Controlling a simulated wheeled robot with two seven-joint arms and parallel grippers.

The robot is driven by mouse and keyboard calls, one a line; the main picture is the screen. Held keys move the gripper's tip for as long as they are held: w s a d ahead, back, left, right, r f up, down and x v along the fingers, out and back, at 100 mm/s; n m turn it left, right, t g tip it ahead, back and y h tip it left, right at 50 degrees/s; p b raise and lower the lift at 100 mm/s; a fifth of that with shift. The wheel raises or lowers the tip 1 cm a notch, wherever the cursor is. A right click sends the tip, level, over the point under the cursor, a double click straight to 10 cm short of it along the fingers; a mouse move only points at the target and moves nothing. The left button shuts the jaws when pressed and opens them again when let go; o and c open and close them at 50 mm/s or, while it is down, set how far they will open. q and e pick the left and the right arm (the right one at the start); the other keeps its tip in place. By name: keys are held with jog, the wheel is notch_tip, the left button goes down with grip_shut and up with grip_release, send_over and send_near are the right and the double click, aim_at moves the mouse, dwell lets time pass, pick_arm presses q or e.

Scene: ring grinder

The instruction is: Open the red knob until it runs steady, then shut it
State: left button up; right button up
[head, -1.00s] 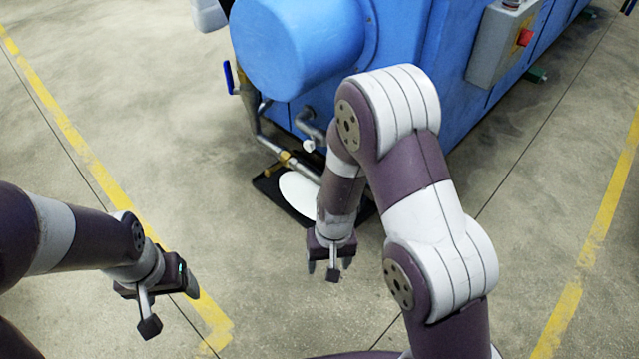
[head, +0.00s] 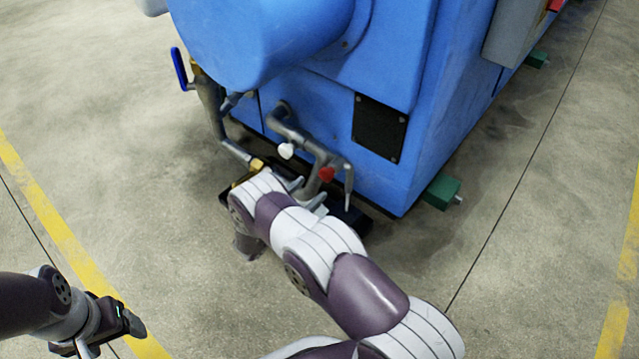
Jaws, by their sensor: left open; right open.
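The red knob (head: 327,174) sits on the grey pipework (head: 310,147) low on the front of the blue machine. The pipe's end (head: 348,185) bends down just right of the knob. I cannot make out any flow from it. My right gripper (head: 308,191) is mostly hidden behind my own arm. Two light grey fingertips show just below and left of the red knob, apart from each other; contact with the knob cannot be told. My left gripper (head: 108,336) is open and empty at the lower left, far from the machine.
A white knob (head: 286,150) stands close left of the red one. A blue-handled valve (head: 179,70) is further left. A black tray (head: 350,222) lies under the pipes, largely covered by my arm. A green foot (head: 443,192) juts out right. The floor (head: 540,270) is clear.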

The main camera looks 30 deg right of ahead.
aim_at(323, 178)
jog(key=b+x, duration=0.1)
jog(key=x, duration=0.1)
jog(key=b+x, duration=0.1)
jog(key=x, duration=0.2)
jog(key=shift+f, duration=0.25)
jog(key=shift+w+d+r, duration=0.15)
jog(key=shift+d+r, duration=0.1)
jog(key=shift+d, duration=0.2)
jog(key=c, duration=1.1)
pick_arm(q)
notch_tip(323, 178, down, 3)
pick_arm(e)
jog(key=shift+o, duration=0.2)
